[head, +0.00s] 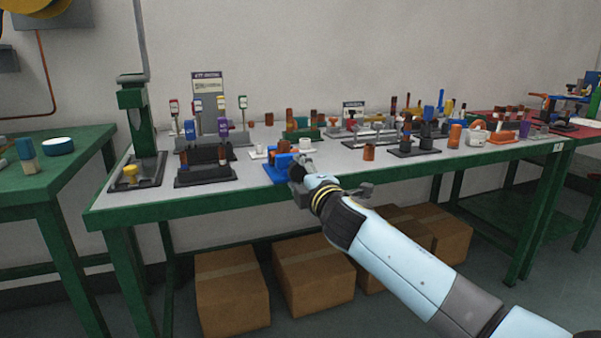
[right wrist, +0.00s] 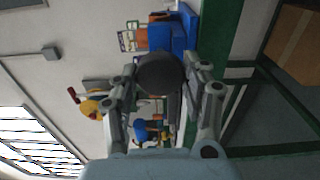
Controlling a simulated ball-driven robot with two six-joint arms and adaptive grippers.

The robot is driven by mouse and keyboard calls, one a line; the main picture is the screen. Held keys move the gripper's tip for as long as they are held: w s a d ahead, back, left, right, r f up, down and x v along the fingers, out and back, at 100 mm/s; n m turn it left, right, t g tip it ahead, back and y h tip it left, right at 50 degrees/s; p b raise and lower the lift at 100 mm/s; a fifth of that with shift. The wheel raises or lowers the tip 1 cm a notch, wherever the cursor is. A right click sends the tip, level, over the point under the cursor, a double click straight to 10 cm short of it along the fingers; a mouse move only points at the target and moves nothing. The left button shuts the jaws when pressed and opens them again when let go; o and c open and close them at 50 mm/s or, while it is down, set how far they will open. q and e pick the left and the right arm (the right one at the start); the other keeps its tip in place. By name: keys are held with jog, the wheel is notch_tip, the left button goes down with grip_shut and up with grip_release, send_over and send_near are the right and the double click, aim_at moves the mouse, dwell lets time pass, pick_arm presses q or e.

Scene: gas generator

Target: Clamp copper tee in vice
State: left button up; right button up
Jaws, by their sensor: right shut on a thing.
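A blue vice (head: 275,174) sits at the front edge of the grey-topped bench. A small copper-brown piece (head: 283,146), likely the copper tee, shows at the vice's top; its exact seating between the jaws cannot be made out. My right gripper (head: 298,178) is at the vice's front right side. In the right wrist view, its two fingers (right wrist: 161,88) are closed on a dark round knob (right wrist: 160,73), with the blue vice (right wrist: 178,38) right behind it. An orange-brown part (right wrist: 158,17) shows beside the blue body. My left gripper is not in view.
A black rack (head: 205,175) stands left of the vice and white fittings (head: 262,152) behind it. A loose copper cylinder (head: 369,152) stands to the right, near a dark fixture (head: 415,148). Cardboard boxes (head: 312,270) lie under the bench.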

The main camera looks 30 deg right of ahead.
jog(key=shift+c, duration=1.4)
jog(key=shift+f, duration=0.1)
jog(key=shift+m+b, duration=0.45)
jog(key=shift+m, duration=1.05)
jog(key=shift+b, duration=0.3)
jog(key=shift+f+m+b, duration=0.1)
jog(key=shift+m+b, duration=0.2)
jog(key=shift+m, duration=0.2)
jog(key=shift+m+b, duration=0.4)
jog(key=shift+m, duration=0.5)
